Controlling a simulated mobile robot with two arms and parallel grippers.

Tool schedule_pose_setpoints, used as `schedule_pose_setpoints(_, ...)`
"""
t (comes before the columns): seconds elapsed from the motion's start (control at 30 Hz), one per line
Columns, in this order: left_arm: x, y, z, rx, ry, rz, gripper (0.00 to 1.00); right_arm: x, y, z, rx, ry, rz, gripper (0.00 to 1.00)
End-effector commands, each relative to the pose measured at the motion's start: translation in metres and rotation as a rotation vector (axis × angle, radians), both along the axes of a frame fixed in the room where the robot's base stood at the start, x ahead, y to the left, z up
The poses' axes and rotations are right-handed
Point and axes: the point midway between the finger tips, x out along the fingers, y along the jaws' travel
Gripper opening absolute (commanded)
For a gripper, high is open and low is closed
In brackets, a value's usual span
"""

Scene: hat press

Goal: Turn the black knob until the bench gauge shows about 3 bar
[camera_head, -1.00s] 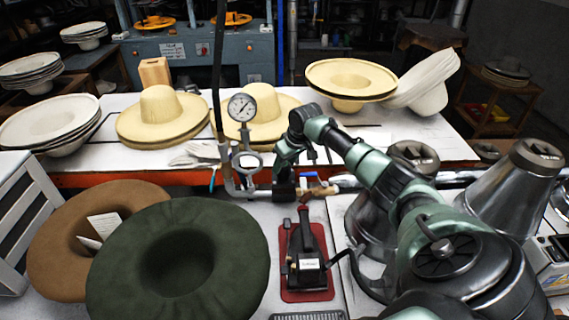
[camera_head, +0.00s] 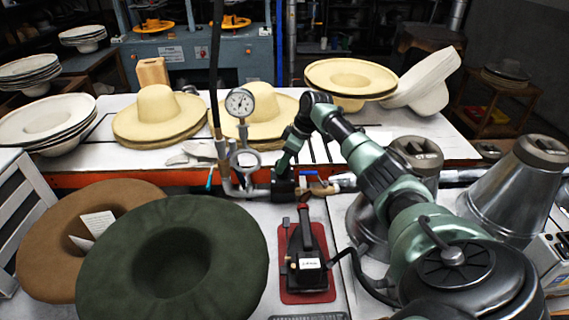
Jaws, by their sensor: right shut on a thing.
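The round white bench gauge (camera_head: 240,103) stands upright on the pipework at the centre. Its needle is visible, but the scale is too small to read. The black knob (camera_head: 284,189) sits on the horizontal pipe below and to the right of the gauge. My right gripper (camera_head: 283,177) comes down from above and is shut on the knob. Its fingers and wrist cover part of the knob. My left gripper is not in view.
A valve with a blue handle and brass body (camera_head: 317,186) sits just right of the knob. A black iron on a red mat (camera_head: 307,297) lies in front. Felt hats (camera_head: 125,270) fill the left, straw hats (camera_head: 158,112) the back table, metal cones (camera_head: 518,190) the right.

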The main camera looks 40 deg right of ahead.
Motion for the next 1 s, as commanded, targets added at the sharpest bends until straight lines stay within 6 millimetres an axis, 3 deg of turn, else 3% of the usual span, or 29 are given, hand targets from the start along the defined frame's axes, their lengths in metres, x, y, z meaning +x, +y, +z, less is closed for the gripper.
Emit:
schedule_pose_setpoints(0.4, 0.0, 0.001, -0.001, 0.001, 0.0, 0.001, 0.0, 0.0, 0.0, 0.001, -0.001, -0.002, 0.007, 0.06)
schedule_pose_setpoints(0.43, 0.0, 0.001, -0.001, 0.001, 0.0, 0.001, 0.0, 0.0, 0.0, 0.001, -0.001, -0.002, 0.007, 0.55)
schedule_pose_setpoints(0.5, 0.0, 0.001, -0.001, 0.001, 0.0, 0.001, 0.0, 0.0, 0.0, 0.0, -0.001, -0.002, 0.007, 0.68)
schedule_pose_setpoints(0.83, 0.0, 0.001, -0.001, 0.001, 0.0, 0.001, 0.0, 0.0, -0.001, 0.002, -0.001, -0.001, 0.006, 0.68)
schedule_pose_setpoints(1.0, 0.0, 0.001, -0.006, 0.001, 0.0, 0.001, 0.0, -0.007, -0.005, 0.021, -0.003, -0.003, 0.006, 0.68)
